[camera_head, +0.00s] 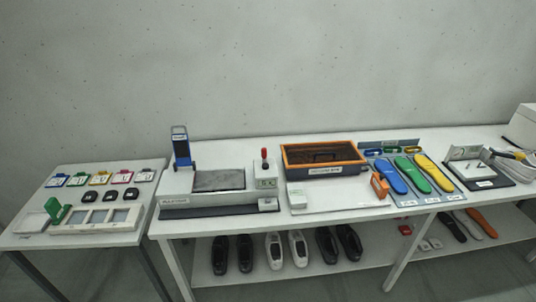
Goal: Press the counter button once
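I cannot tell for sure which item is the counter button. On the middle table, a white box (265,181) with a dark marking on its front carries an upright lever with a red top (264,154). In front of it is a small pale box (268,204) at the table's front edge. Both stand at the right end of a white machine (179,199) with a grey pad (218,180). Neither of my grippers is in view.
A blue device (181,147) stands behind the machine's left end. An orange-rimmed tray (293,171) and coloured insoles (415,175) lie to the right. A left table (130,176) holds coloured tags and black pieces. Shoes (273,251) stand on the lower shelf.

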